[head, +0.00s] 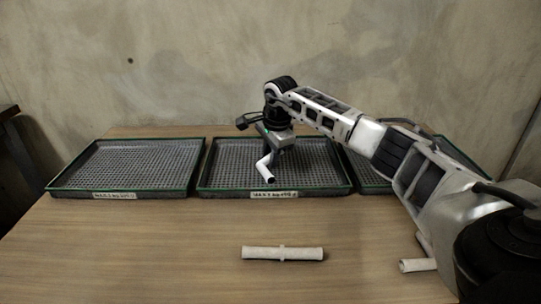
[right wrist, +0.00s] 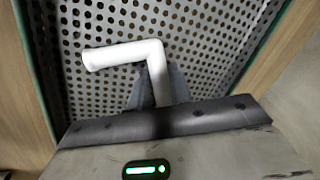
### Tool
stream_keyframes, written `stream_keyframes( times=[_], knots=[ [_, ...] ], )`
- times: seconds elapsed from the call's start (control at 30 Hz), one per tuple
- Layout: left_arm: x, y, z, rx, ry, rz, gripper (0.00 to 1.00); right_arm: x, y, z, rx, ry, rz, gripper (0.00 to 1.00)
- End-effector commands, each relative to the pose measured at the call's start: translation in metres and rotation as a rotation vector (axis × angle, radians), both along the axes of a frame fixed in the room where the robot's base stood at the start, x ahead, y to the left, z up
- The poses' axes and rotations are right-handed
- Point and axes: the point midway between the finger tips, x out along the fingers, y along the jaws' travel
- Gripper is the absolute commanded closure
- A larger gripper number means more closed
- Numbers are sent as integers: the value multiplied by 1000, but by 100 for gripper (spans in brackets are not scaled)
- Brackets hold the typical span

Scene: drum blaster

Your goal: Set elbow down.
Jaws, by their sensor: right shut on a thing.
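The elbow (head: 265,170) is a white bent pipe piece, held at the middle tray. My right gripper (head: 273,152) is shut on one leg of it, over the middle tray (head: 211,186). In the right wrist view the elbow (right wrist: 125,55) sticks out beyond the gripper (right wrist: 158,90), its free leg pointing left, over the perforated tray floor (right wrist: 215,40). I cannot tell whether the elbow touches the tray floor. My left gripper is not in view.
A left tray (head: 57,187) and a right tray (head: 366,188), partly behind my right arm, flank the middle one. A white straight pipe (head: 282,253) lies on the wooden table (head: 150,250) in front. Another white piece (head: 417,265) lies at the right. The table's front left is clear.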

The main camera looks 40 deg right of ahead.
Motion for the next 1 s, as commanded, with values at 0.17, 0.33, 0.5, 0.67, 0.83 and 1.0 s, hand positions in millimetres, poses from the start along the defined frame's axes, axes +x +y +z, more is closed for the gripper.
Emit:
stream_keyframes(
  times=[0.17, 0.33, 0.5, 0.67, 0.83, 1.0],
  knots=[
    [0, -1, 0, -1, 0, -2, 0, 0, 0, 1, 1, -2, 0, 100],
    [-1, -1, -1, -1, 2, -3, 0, 0, 0, -2, 1, -1, 0, 63],
    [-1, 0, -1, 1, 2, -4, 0, 0, 0, -2, 1, -1, 0, 58],
    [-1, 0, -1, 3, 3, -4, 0, 0, 0, 0, 1, -1, 0, 58],
    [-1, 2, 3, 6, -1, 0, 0, -2, 0, 19, 0, -5, 0, 58],
    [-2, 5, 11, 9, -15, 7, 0, -11, 2, 56, 0, -6, 0, 58]
  ],
)
